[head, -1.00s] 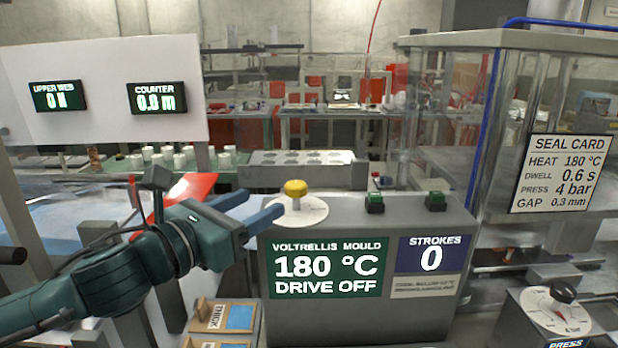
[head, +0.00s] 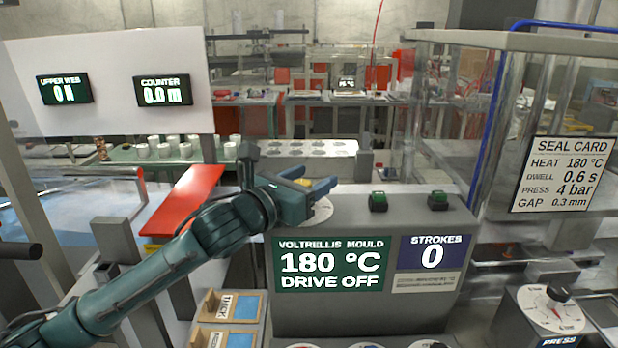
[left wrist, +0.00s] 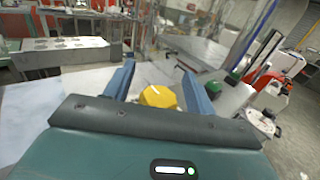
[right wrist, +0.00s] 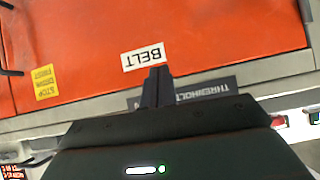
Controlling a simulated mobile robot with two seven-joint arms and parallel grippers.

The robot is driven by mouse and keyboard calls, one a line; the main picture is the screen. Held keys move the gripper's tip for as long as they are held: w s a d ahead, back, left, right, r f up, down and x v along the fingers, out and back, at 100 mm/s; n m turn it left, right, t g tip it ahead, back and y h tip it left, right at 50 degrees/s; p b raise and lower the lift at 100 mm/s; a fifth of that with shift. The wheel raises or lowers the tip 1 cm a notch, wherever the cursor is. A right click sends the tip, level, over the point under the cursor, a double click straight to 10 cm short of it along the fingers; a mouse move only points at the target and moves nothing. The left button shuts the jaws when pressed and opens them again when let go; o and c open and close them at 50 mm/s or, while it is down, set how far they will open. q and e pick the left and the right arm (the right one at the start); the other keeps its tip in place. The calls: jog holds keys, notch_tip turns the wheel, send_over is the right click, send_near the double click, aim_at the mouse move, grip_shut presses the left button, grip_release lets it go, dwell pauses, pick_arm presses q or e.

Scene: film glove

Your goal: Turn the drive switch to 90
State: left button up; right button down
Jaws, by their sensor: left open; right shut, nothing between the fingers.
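The drive switch looks to be the yellow knob (head: 303,182) on a white dial (head: 322,211) on top of the grey mould console (head: 355,310). The console's green display (head: 331,264) reads "180 °C DRIVE OFF". My left gripper (head: 316,186) is open at the knob and hides most of it in the head view. In the left wrist view the knob (left wrist: 158,97) sits between the two blue fingers, with a gap visible on the right; contact cannot be told. My right gripper (right wrist: 157,72) is shut and empty in front of an orange panel labelled "BELT".
Two green buttons (head: 378,201) (head: 438,200) stand on the console right of the dial. A clear-walled machine with a seal card (head: 562,174) is at the right. A red sloping panel (head: 185,197) lies behind my left arm. A press dial (head: 549,309) is at the lower right.

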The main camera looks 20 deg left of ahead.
pick_arm(q)
jog(key=shift+c, duration=0.4)
jog(key=c, duration=0.9)
